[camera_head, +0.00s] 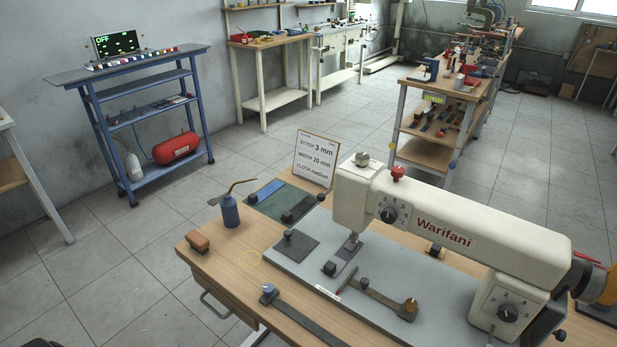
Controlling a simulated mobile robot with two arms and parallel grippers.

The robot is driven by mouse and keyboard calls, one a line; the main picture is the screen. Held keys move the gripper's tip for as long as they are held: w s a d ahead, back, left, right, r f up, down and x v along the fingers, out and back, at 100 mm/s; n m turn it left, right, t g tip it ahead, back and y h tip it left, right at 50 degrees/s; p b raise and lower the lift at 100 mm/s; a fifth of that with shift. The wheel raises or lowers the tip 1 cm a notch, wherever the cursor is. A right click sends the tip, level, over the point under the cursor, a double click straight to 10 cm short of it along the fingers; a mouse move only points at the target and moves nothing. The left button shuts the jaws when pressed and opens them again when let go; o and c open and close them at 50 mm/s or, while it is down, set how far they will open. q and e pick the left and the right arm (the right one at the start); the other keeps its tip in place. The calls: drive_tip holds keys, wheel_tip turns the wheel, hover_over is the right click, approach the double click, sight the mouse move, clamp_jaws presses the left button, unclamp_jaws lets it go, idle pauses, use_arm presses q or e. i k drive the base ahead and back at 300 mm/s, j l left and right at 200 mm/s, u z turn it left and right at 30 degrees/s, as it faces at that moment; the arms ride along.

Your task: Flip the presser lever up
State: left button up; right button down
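A cream sewing machine (450,218) marked "Warifani" stands on a grey bed plate (400,335) on a wooden table, at the right of the head view. Its needle and presser area (346,257) is under the left end of the arm, close to the plate. A red knob (398,173) and a grey knob (362,159) sit on top of that end. A black dial (388,214) is on its front. I cannot make out which part is the presser lever, or whether it is up or down; the head's far side is hidden. Neither of my grippers is in view.
On the table (215,262) are a blue oil bottle (230,211) with a long spout, a brown block (198,241), a dark strap (300,318) and a sign (314,158) reading "STITCH 3 mm". A blue cart (140,117) stands back left. Tiled floor between is clear.

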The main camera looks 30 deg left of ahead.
sight(321, 198)
drive_tip(key=j, duration=0.35)
drive_tip(key=i+j+u, duration=0.15)
drive_tip(key=j, duration=0.55)
drive_tip(key=k+j, duration=0.3)
drive_tip(key=k+j+u, duration=0.05)
drive_tip(key=j, duration=0.05)
